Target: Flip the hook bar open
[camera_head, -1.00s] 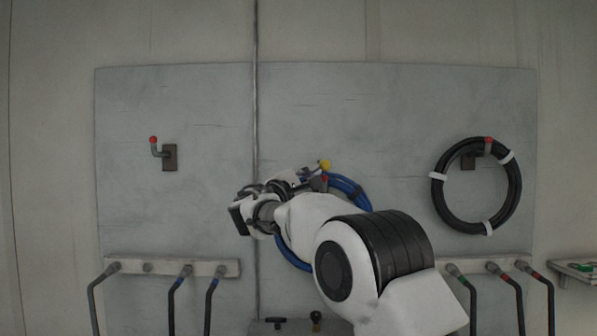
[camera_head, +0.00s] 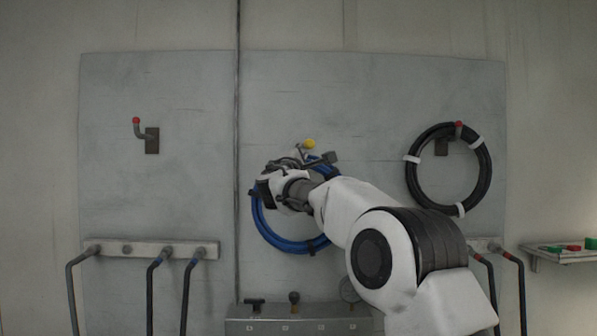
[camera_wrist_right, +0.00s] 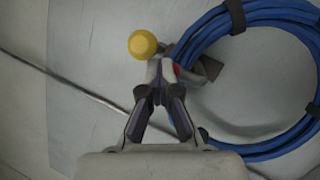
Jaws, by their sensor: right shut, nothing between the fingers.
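The hook bar's yellow ball knob (camera_head: 310,144) shows above the blue hose coil (camera_head: 290,245), beside a dark bracket (camera_head: 331,157) on the wall panel. In the right wrist view the yellow knob (camera_wrist_right: 142,44) is just left of and above the fingertips. A red tip (camera_wrist_right: 177,70) shows just right of them, by the blue coil (camera_wrist_right: 195,40). My right gripper (camera_wrist_right: 161,70) is shut and empty, its fingertips close to the bar between knob and red tip; I cannot tell whether they touch. They partly hide the bar. My left gripper is out of view.
A black hose coil (camera_head: 413,185) hangs on a red-tipped hook at right. An empty red-tipped hook (camera_head: 152,140) is at left. A rail (camera_head: 140,249) with hanging bent rods is below left. A grey box (camera_head: 300,318) stands below; a small shelf (camera_head: 565,256) is at far right.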

